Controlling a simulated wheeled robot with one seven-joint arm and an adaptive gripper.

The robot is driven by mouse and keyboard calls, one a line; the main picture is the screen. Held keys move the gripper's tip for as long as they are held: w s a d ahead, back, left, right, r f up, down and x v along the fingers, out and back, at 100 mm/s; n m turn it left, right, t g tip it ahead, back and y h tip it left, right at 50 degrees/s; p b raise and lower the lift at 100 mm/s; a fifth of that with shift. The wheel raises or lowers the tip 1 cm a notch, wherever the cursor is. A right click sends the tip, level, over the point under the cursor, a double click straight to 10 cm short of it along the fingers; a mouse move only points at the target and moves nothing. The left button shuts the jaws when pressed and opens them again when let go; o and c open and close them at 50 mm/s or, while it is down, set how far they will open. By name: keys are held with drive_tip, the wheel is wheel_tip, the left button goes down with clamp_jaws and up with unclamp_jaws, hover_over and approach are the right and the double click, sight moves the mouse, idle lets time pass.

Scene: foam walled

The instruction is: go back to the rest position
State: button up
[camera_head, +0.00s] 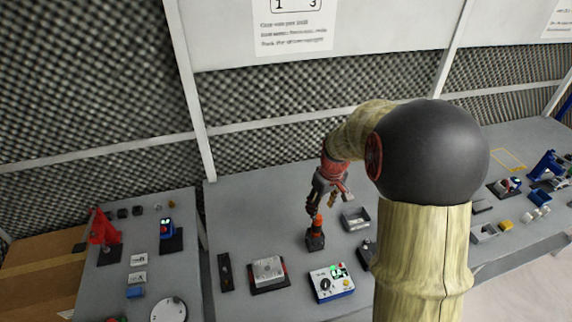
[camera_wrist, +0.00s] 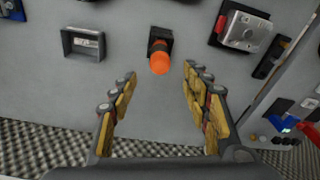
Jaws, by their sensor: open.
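My gripper (camera_head: 323,203) hangs from my arm above the middle table in the head view. In the wrist view its two padded fingers (camera_wrist: 160,80) are spread apart with nothing between them. An orange-topped device on a black base (camera_head: 315,236) stands on the table just below the gripper in the head view. In the wrist view the orange top (camera_wrist: 160,62) lies just beyond the fingertips, between their lines. I cannot tell the exact gap from the fingers to it.
A grey open tray (camera_head: 355,219) stands right of the device. A metal box on a dark plate (camera_head: 268,272) and a white panel with buttons (camera_head: 331,283) are nearer. The side tables hold several small items. A foam wall (camera_head: 260,110) rises behind.

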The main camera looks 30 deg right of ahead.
drive_tip(key=shift+s+a+m, duration=0.1)
drive_tip(key=shift+s+m, duration=0.1)
drive_tip(key=shift+m, duration=0.2)
drive_tip(key=s+a+r+t+b, duration=0.1)
drive_tip(key=s+a+r+b, duration=0.1)
drive_tip(key=s+a+r, duration=0.2)
drive_tip(key=s+a+r+t+b, duration=0.1)
drive_tip(key=s+a+r, duration=0.4)
drive_tip(key=a, duration=0.6)
drive_tip(key=s+a+r+t+b, duration=0.2)
drive_tip(key=s+a+r+b, duration=0.1)
drive_tip(key=s+a+r, duration=0.2)
drive_tip(key=shift+s+a+n, duration=0.4)
drive_tip(key=shift+s+a, duration=0.5)
drive_tip(key=shift+a, duration=0.3)
drive_tip(key=shift+r, duration=0.1)
